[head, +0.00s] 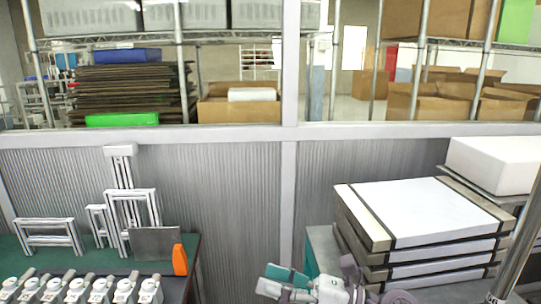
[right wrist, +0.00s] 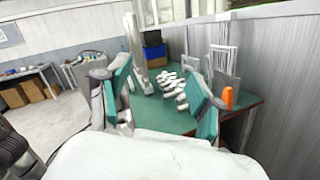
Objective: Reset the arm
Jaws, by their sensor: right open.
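My right gripper (head: 287,281) shows at the bottom edge of the head view, right of centre, with its teal finger pads up. In the right wrist view the right gripper (right wrist: 155,88) has its two teal-padded fingers wide apart, with nothing between them. It is clear of the green-topped table (right wrist: 160,118), which lies beyond the fingers. My left gripper is in neither view. No film reel can be made out.
Several white fittings (head: 75,290) stand in a row on the green table, near metal frames (head: 132,215) and an orange piece (head: 180,260). Stacked white-topped slabs (head: 425,205) stand at right. A grey ribbed wall (head: 220,190) with windows closes the back.

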